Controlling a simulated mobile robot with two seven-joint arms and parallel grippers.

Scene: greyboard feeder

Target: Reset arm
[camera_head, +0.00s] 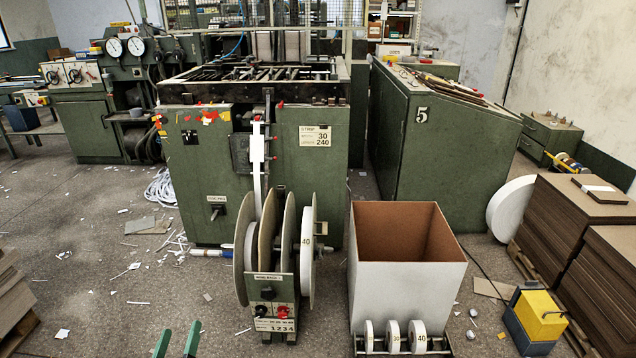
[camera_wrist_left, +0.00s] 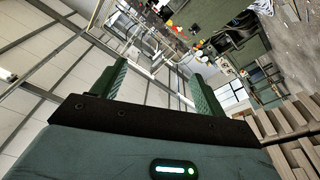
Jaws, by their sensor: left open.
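My left gripper (camera_head: 177,341) shows at the bottom edge of the head view as two green fingertips standing apart, with floor between them. In the left wrist view its two green fingers (camera_wrist_left: 155,88) are spread wide with nothing between them; beyond them are the ceiling and the tilted, distant machine. The gripper is open and empty, apart from the reel stand (camera_head: 273,290) to its right. My right gripper is not in either view.
A green feeder machine (camera_head: 320,168) stands behind the reel stand. A tall open box (camera_head: 405,285) stands right of it, with small white rolls (camera_head: 393,338) in front. Greyboard stacks (camera_head: 575,225) and a yellow-topped box (camera_head: 538,316) are at right. Scrap-strewn floor (camera_head: 95,250) at left is mostly free.

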